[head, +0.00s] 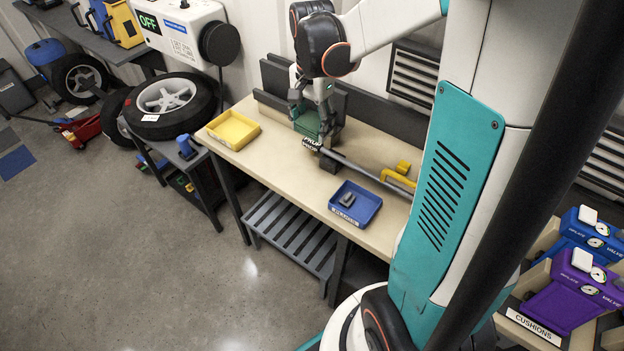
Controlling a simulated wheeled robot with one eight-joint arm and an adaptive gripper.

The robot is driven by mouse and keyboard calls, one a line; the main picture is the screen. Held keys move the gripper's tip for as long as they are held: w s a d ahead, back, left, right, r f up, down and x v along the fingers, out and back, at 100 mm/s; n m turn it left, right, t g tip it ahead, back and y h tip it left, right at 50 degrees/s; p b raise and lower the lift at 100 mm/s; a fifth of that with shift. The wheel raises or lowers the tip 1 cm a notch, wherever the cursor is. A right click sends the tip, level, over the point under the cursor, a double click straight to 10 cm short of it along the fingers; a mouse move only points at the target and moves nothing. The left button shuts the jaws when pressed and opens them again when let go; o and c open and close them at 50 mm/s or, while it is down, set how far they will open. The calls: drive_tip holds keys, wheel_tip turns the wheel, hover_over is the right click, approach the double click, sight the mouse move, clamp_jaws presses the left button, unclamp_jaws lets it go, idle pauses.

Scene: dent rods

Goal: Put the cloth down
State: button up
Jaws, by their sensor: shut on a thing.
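My gripper (316,112) is low over the back of the workbench, pointing down, with its fingers shut. A green patch (308,123) shows at the fingers; it seems to be the cloth, but its outline is partly hidden and I cannot tell whether it touches the bench.
The workbench (283,168) holds a yellow tray (234,129) at the left and a blue tray (355,203) with a small dark grey item (347,199) at the front. The bench between the trays is clear.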

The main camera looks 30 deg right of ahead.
sight(312, 181)
wheel_tip(312, 181, down, 19)
drive_tip(key=b, duration=0.6)
drive_tip(key=shift+f, duration=0.1)
drive_tip(key=shift+f+b, duration=0.35)
drive_tip(key=shift+f, duration=0.05)
drive_tip(key=o, duration=1.1)
drive_tip(key=shift+r, duration=0.15)
drive_tip(key=shift+r+p, duration=0.15)
drive_tip(key=shift+p, duration=0.3)
drive_tip(key=r+p, duration=0.1)
drive_tip(key=r, duration=0.3)
drive_tip(key=r+p, duration=0.2)
drive_tip(key=r, duration=0.3)
drive_tip(key=r+p, duration=0.1)
drive_tip(key=r, duration=0.3)
drive_tip(key=shift+w+a+r+p, duration=0.25)
drive_tip(key=shift+w+r+p, duration=0.05)
drive_tip(key=shift+w+p, duration=0.1)
